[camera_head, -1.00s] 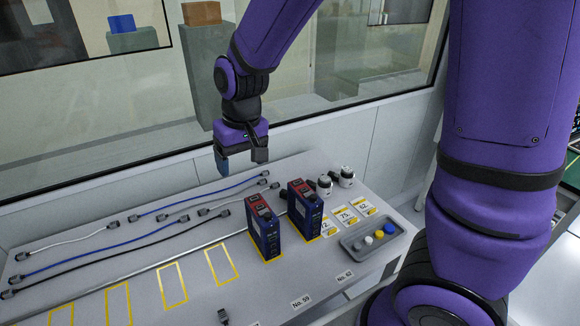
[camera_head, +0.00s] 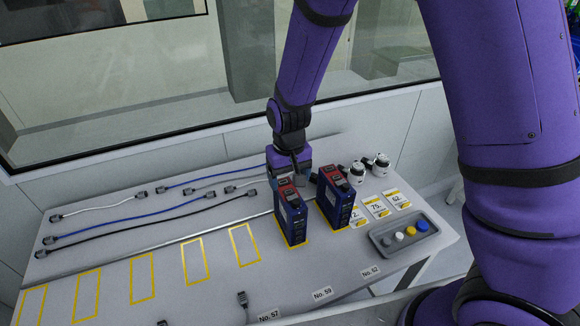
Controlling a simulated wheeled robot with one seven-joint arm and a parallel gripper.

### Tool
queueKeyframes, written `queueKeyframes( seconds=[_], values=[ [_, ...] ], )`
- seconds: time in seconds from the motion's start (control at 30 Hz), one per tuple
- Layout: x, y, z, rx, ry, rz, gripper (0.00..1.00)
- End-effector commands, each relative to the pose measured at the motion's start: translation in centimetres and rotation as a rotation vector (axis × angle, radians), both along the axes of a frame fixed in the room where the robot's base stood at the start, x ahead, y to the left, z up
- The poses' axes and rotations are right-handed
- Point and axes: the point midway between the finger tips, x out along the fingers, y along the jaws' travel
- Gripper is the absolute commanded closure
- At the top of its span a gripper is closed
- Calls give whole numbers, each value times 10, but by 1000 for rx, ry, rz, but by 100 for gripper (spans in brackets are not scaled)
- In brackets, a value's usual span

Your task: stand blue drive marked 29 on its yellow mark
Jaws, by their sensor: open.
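Two blue drives with red tops stand upright towards the right of the table: a left drive (camera_head: 292,218) and a right drive (camera_head: 337,203). Yellow outline shows at the foot of each. I cannot read the number 29 on either one. My gripper (camera_head: 289,179) is open, low and just behind the top of the left drive, whose body partly hides the fingers. I cannot tell whether they touch it. Empty yellow marks lie in a row to the left, the nearest mark (camera_head: 245,245) just left of the left drive.
Several cables (camera_head: 130,228) lie at the back left. Two white cylindrical parts (camera_head: 357,173), number cards (camera_head: 375,206) and a grey tray (camera_head: 387,243) with coloured caps are at the right. The glazed wall (camera_head: 150,140) stands behind the table.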

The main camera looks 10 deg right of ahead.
Motion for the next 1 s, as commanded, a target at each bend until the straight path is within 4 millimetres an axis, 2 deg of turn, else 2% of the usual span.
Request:
queueKeyframes(
  seconds=[0.2, 0.5, 0.7, 1.0],
  values=[
    [0, -1, -27, -1, 2, -2, 23],
    [0, -1, -57, -1, 2, 0, 23],
    [0, 0, -66, 0, 0, 0, 23],
    [0, 0, -67, 0, 0, 0, 23]
  ],
)
